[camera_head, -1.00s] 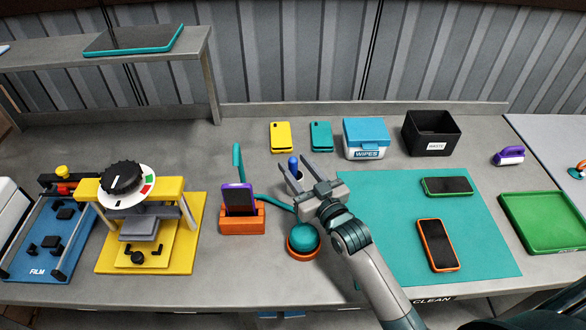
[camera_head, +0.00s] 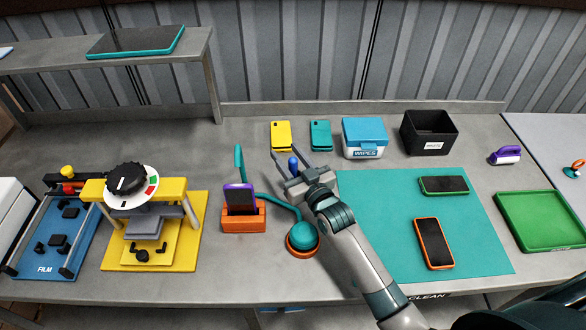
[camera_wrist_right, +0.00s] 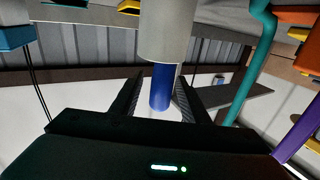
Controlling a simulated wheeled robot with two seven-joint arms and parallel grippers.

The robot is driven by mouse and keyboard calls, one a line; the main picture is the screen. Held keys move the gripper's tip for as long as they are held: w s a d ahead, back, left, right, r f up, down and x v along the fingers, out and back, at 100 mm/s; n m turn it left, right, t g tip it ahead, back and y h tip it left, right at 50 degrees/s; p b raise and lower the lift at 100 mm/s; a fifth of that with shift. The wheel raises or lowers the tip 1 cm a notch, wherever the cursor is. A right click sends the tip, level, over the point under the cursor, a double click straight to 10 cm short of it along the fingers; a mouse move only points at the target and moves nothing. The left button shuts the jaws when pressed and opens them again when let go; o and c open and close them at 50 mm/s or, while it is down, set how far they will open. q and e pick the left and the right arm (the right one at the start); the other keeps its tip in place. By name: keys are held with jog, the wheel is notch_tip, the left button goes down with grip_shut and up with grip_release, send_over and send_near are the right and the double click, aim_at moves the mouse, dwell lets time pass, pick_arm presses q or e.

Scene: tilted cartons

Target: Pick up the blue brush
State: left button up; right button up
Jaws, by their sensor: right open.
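The blue brush (camera_head: 293,163) shows as a short upright blue handle left of the teal mat. In the right wrist view the blue handle (camera_wrist_right: 161,87) sticks out of a light grey cylinder (camera_wrist_right: 166,30). My right gripper (camera_head: 286,151) is open, with one finger on each side of the handle. Its fingers also show in the right wrist view (camera_wrist_right: 158,97), with gaps beside the handle. The gripper hides the brush's lower part in the head view. My left gripper is out of view.
An orange stand (camera_head: 244,218) holds a phone to the left. Yellow (camera_head: 281,134) and teal cases and a wipes box (camera_head: 364,140) lie behind.

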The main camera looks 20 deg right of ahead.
jog(key=shift+w+a, duration=0.1)
jog(key=shift+w, duration=0.3)
grip_shut()
jog(key=shift+r, duration=0.1)
notch_tip(320, 180, up, 10)
jog(key=b, duration=0.2)
dwell(0.6)
dwell(0.4)
